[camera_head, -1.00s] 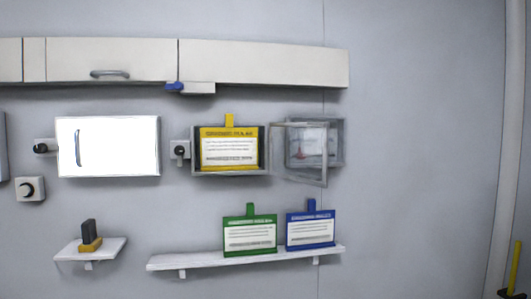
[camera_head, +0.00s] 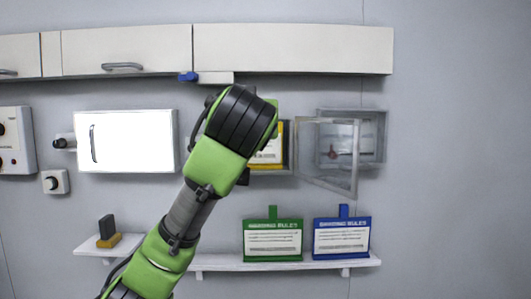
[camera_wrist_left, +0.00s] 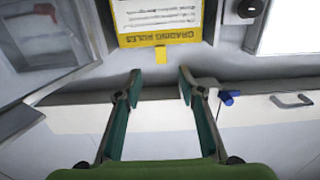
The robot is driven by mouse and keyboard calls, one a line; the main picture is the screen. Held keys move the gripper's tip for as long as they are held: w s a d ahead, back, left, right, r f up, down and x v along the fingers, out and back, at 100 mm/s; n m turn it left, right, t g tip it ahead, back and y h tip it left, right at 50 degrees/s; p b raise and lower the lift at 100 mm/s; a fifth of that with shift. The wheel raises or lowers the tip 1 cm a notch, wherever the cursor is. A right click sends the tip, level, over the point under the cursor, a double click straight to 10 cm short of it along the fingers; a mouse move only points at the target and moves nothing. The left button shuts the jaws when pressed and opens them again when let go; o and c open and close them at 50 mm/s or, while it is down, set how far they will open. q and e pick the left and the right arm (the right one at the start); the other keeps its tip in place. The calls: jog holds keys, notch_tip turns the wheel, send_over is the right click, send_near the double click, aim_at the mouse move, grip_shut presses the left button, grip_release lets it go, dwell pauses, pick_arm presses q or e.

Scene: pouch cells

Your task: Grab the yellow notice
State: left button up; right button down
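The yellow notice (camera_head: 268,150) sits in its wall holder in the head view, mostly hidden behind my left arm. In the left wrist view the yellow notice (camera_wrist_left: 160,25) is upside down at the top, with its yellow tab pointing down. My left gripper (camera_wrist_left: 158,75) is open and empty. Its two fingers stand apart on either side of the tab's line, with the tab just beyond the fingertips. In the head view the fingers are hidden behind the arm. My right gripper is in neither view.
A glass-doored box (camera_head: 352,145) stands open right of the notice; its door (camera_head: 328,155) juts out nearby. A white cabinet (camera_head: 128,142) is to the left. Green (camera_head: 272,240) and blue (camera_head: 342,238) notices stand on a shelf (camera_head: 225,262) below. Cupboards (camera_head: 290,48) run above.

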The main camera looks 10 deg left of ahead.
pick_arm(q)
jog(key=p+x, duration=0.3)
jog(key=x, duration=0.1)
jog(key=p+x, duration=0.3)
jog(key=x, duration=0.1)
jog(key=p+x, duration=0.3)
jog(key=x, duration=0.2)
jog(key=shift+a+r, duration=0.1)
jog(key=shift+r, duration=0.25)
jog(key=shift+w+f, duration=0.15)
jog(key=shift+w, duration=0.2)
grip_shut()
